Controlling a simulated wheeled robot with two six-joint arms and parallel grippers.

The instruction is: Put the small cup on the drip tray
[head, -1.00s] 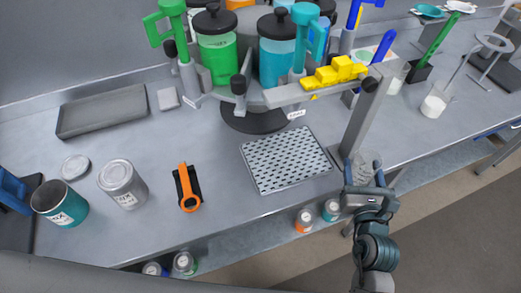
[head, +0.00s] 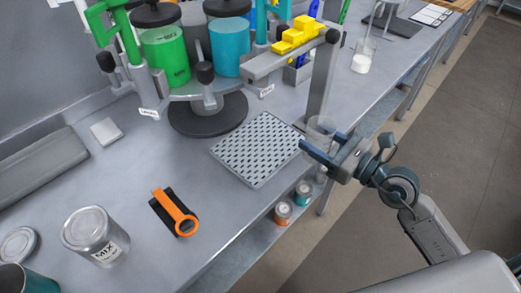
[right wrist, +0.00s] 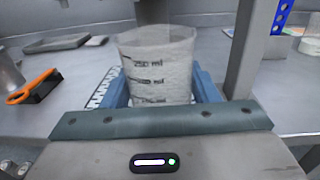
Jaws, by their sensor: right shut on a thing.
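The small cup (right wrist: 158,72) is clear with dark millilitre marks and stands upright between the blue fingers of my right gripper (right wrist: 163,90) in the right wrist view. In the head view my right gripper (head: 322,150) is shut on the cup (head: 321,129), just right of the drip tray, near a grey post. The drip tray (head: 257,150) is a flat grey perforated plate on the bench; its surface is bare. The cup is beside the tray, not over its middle. My left gripper is not in view.
A grey post (head: 320,80) with a yellow-topped arm stands behind the cup. Green (head: 166,55) and blue (head: 229,47) drums stand behind the tray. The bench's front edge is close.

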